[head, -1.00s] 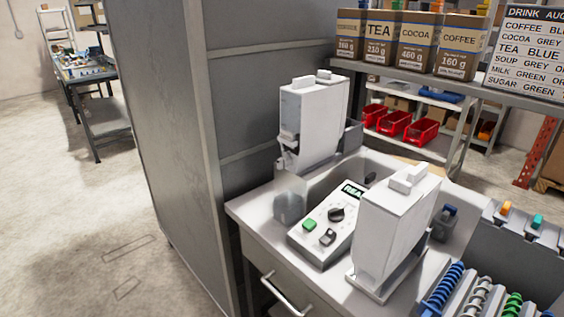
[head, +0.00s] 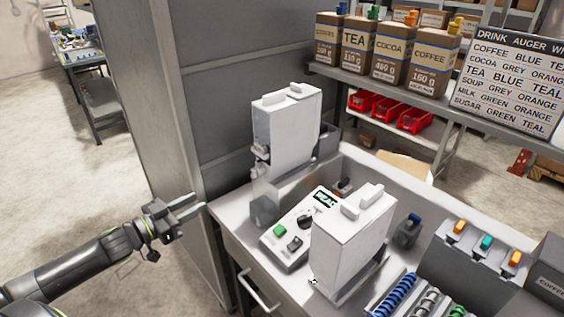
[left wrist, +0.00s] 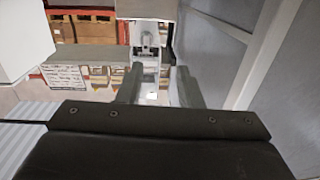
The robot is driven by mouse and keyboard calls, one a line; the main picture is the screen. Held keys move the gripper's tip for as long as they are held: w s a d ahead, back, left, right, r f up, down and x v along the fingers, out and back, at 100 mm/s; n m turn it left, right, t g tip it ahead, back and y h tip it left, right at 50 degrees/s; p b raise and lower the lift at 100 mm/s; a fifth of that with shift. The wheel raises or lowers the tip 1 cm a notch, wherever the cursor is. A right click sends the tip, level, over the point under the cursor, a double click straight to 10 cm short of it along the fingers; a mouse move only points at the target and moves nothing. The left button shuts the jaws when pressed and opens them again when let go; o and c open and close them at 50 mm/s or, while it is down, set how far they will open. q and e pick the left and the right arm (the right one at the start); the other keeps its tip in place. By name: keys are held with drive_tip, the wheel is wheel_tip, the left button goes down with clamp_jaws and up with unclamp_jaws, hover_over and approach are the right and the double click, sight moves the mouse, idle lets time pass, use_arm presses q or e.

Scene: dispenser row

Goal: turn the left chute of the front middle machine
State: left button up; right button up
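A tall white dispenser (head: 285,130) stands at the back left of the counter. A small spout-like part (head: 260,150) shows on its left side. A second white dispenser (head: 350,240) stands closer, at the right; its far sides are hidden. I cannot tell which is the front middle machine. My left gripper (head: 190,207) is open and empty, left of the counter and apart from both dispensers. In the left wrist view, its fingers (left wrist: 158,88) are spread, with a pale machine part and a grey spout-like piece (left wrist: 147,40) beyond them. My right gripper is not in view.
A control box (head: 297,230) with a green button and dark knobs sits between the dispensers. A tall grey cabinet (head: 185,90) stands behind the left gripper. Coloured augers (head: 395,293) lie at the front right. Boxes (head: 390,55) and a drink sign (head: 512,75) are on the shelf behind.

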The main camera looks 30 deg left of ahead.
use_arm(q)
wheel_tip(320, 180, up, 2)
drive_tip(key=d+h, duration=0.1)
drive_tip(key=d, duration=0.1)
drive_tip(key=p, duration=0.3)
approach(253, 169)
drive_tip(key=x, duration=0.8)
drive_tip(key=shift+w+d+f+m, duration=0.15)
drive_tip(key=shift+w+d+f, duration=0.1)
drive_tip(key=shift+w, duration=0.2)
drive_tip(key=shift+w+d+f+m, duration=0.2)
drive_tip(key=shift+w+f, duration=0.1)
drive_tip(key=shift+w, duration=0.2)
drive_tip(key=c, duration=0.6)
drive_tip(key=shift+c, duration=0.2)
